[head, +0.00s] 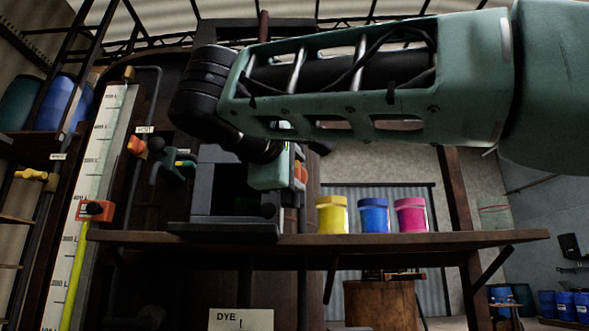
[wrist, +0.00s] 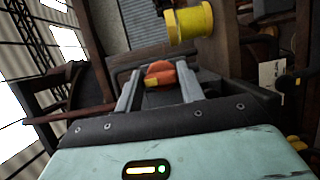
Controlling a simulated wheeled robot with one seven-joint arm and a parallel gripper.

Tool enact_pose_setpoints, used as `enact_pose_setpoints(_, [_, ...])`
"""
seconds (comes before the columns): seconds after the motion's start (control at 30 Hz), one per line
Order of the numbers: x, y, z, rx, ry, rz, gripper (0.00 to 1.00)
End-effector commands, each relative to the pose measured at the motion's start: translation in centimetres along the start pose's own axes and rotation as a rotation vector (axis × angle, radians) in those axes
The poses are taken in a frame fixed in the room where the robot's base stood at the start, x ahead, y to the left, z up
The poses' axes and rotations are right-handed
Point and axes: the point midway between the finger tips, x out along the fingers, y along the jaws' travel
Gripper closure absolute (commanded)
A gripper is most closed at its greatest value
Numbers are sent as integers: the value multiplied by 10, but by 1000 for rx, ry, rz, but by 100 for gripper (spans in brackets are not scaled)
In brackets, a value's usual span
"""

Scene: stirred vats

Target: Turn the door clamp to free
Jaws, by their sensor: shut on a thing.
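The orange door clamp (wrist: 160,70), with a yellow mark on its near side, sits between the two grey fingers of my gripper (wrist: 158,84) in the wrist view. The fingers are shut on it, one along each side. In the head view, a little orange of the clamp (head: 300,172) shows just right of my gripper's pale green body (head: 268,172); the fingertips are hidden there. My gripper is at the right side of a dark box (head: 206,200) on the shelf. I cannot tell the clamp's exact turn angle.
Yellow (head: 331,215), blue (head: 373,216) and magenta (head: 410,215) jars stand on the shelf (head: 450,239), right of the box. A level gauge (head: 105,150) with an orange slider (head: 96,210) and another orange handle (head: 137,145) are at left. The shelf's right end is clear.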

Motion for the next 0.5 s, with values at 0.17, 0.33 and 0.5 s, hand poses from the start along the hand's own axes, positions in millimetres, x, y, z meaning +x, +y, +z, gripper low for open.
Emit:
enact_pose_setpoints(0.17, [0,-2,0,0,-2,-4,85])
enact_pose_setpoints(0.33, [0,-1,0,-1,-1,-2,40])
enact_pose_setpoints(0.5, [0,-1,0,0,-1,-1,40])
